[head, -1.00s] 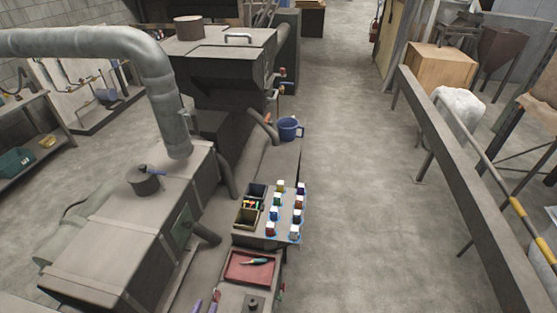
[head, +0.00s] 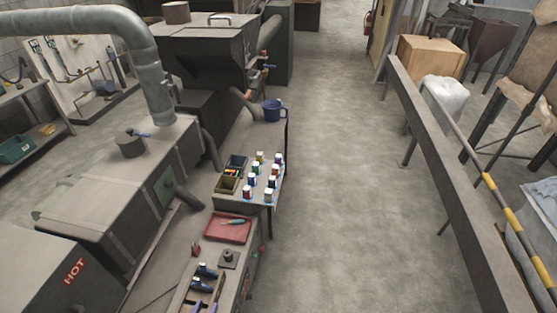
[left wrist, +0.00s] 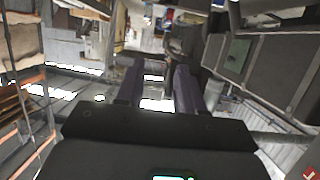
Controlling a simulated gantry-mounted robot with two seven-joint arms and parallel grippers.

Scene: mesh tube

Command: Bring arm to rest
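My left gripper (left wrist: 159,70) shows in the left wrist view as two dark fingers, spread apart with a gap between them. I see nothing held between the fingers. Behind them are blurred, tilted workshop surroundings, and no contact with anything is visible. I cannot make out either arm or gripper clearly in the head view. My right gripper is not in view.
A bench holds several small paint containers (head: 268,196), a red tray (head: 218,236) and a blue mug (head: 271,111). Dark machinery with a large pipe (head: 153,75) stands left. A long beam (head: 445,165) runs along the right. The floor between (head: 335,180) is clear.

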